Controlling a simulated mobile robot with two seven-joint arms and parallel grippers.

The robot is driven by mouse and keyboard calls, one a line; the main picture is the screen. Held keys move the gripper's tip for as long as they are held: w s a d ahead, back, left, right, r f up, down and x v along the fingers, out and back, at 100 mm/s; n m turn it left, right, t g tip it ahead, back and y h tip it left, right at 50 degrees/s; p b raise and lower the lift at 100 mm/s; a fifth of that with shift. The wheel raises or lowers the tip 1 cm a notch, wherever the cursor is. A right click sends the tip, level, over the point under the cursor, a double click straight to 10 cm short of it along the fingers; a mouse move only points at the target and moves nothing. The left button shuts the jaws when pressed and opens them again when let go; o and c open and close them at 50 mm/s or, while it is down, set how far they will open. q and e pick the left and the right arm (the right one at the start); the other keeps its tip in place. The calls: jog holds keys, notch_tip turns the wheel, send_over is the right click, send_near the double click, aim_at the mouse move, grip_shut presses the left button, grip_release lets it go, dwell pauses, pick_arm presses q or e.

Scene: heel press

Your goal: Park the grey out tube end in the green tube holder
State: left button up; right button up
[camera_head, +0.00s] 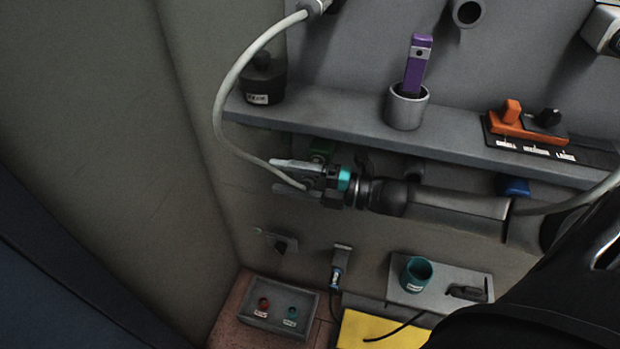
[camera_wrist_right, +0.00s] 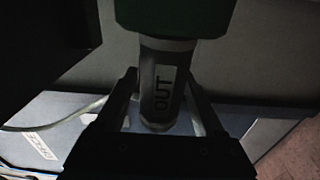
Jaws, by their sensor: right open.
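The grey out tube (camera_head: 222,95) curves down from a fitting at the top to my right gripper (camera_head: 296,177). In the right wrist view its grey end (camera_wrist_right: 163,85), labelled OUT, lies between the two open fingers of my right gripper (camera_wrist_right: 165,105). The green tube holder (camera_head: 322,152) shows under the shelf, just beyond the gripper. A green body, apparently the holder (camera_wrist_right: 175,15), meets the upper end of the tube end in the wrist view. How deep the end sits in it is hidden. My left gripper is not in view.
The shelf (camera_head: 330,122) runs just above my right gripper and carries a black knob (camera_head: 262,78), a grey cup (camera_head: 406,108) with a purple stick, and an orange lever (camera_head: 525,123). A blue piece (camera_head: 513,186) is under the shelf. Below are a tray (camera_head: 280,307) and a teal cup (camera_head: 416,273).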

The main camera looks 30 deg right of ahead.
aim_at(316, 180)
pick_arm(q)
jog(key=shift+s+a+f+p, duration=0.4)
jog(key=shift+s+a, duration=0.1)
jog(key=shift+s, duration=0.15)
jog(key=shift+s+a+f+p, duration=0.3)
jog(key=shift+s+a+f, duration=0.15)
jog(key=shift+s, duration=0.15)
pick_arm(e)
jog(key=shift+v, duration=2.95)
